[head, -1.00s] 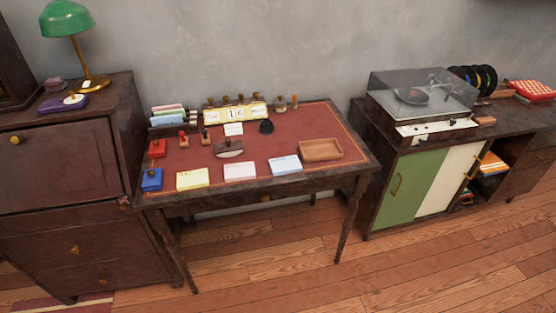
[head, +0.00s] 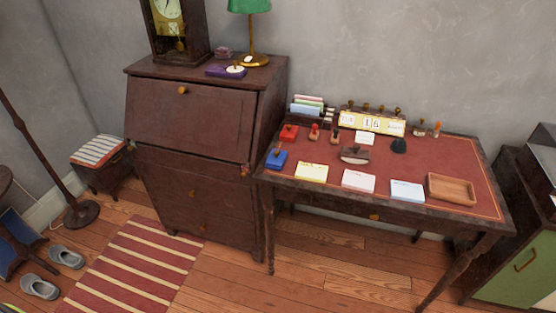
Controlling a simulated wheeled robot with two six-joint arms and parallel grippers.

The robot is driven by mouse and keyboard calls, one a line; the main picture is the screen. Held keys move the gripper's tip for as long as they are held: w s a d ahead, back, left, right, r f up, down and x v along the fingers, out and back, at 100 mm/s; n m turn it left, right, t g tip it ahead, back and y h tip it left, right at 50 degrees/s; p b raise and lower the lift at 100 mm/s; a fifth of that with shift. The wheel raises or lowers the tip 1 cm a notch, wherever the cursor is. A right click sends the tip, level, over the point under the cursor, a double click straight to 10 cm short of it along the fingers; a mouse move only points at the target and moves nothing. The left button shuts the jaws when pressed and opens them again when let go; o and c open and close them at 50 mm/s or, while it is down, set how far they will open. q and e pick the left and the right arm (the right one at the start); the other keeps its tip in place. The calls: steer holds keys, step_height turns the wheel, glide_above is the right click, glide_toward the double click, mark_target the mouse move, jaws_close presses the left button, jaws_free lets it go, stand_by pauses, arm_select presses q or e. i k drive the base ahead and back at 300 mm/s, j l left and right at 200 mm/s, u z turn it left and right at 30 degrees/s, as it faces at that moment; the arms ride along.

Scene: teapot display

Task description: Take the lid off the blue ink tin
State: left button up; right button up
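The blue ink tin (head: 276,159) is a small blue box at the front left corner of the writing table (head: 440,157) in the head view. It looks shut, but it is too small to make out the lid's edge. A similar red tin (head: 289,132) sits just behind it. Neither of my grippers shows in the head view.
A dark bureau (head: 190,120) stands close on the table's left. Stamps (head: 314,132), a rocker blotter (head: 355,155), paper pads (head: 311,172) and a wooden tray (head: 451,189) are on the table. A striped rug (head: 135,265) and open floor lie in front.

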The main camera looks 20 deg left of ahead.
mark_target(276, 158)
steer(key=i+l+u, duration=0.25)
steer(key=i+l, duration=0.3)
steer(key=i+l+u, duration=0.25)
steer(key=i+l, duration=0.2)
steer(key=l, duration=0.2)
